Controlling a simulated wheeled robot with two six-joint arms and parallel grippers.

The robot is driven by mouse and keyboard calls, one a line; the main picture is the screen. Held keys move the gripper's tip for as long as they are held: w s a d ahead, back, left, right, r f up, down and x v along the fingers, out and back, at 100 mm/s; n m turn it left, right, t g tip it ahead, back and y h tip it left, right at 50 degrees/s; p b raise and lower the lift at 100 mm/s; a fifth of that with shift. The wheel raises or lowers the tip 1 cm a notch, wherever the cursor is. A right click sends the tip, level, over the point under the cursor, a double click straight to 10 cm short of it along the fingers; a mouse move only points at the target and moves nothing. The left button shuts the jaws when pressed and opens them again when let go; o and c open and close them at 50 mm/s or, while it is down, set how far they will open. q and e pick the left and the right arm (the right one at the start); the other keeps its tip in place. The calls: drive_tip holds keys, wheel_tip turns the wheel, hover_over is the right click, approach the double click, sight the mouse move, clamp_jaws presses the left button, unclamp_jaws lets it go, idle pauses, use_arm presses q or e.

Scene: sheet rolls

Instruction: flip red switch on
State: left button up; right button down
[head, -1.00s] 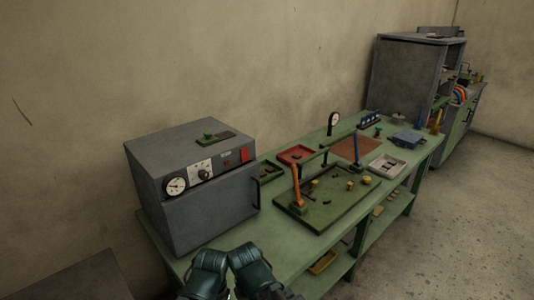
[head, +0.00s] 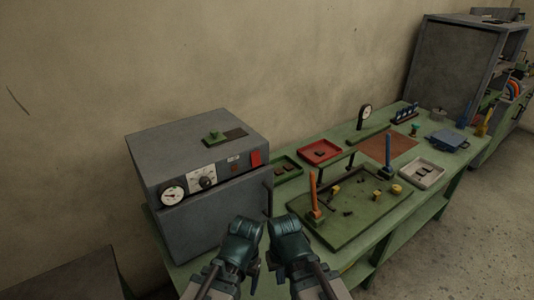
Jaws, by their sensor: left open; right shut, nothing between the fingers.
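My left gripper (head: 252,268) is open and empty, low in front of the oven's lower right front. My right gripper (head: 270,270) is shut and empty, close beside the left one. Both are below the switch and apart from it. The fingertips are small and partly hidden by the wrists.
The oven has a gauge (head: 172,195), a dial (head: 207,182) and a vertical door handle (head: 268,200). The green bench (head: 284,242) carries a green fixture board (head: 350,228) with orange and blue levers, a red tray (head: 320,151) and a white tray (head: 424,173). Floor is clear at right.

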drive_tip(key=w+r+m+t+y+p, duration=0.2)
drive_tip(key=w+r+m+t+p, duration=0.1)
drive_tip(key=r, duration=0.6)
drive_tip(key=w+d+r+m+t+y+p, duration=0.1)
drive_tip(key=w+r+m+t+y+p, duration=0.1)
drive_tip(key=w+r+m+p, duration=0.4)
drive_tip(key=w+r+m+t+y+p, duration=0.2)
drive_tip(key=w+r+m+p, duration=0.3)
drive_tip(key=r, duration=0.6)
drive_tip(key=w+t+p, duration=0.1)
drive_tip(key=w+p, duration=0.1)
drive_tip(key=shift+w+d+r+t+p, duration=0.3)
drive_tip(key=shift+w+d+r+t, duration=0.1)
drive_tip(key=b, duration=0.6)
approach(257, 164)
wheel_tip(257, 164, down, 3)
drive_tip(key=w+a, duration=0.2)
drive_tip(key=w, duration=0.1)
drive_tip(key=shift+f, duration=0.1)
drive_tip(key=shift+w+a+f, duration=0.1)
drive_tip(key=shift+w+a, duration=0.35)
drive_tip(key=shift+w, duration=0.2)
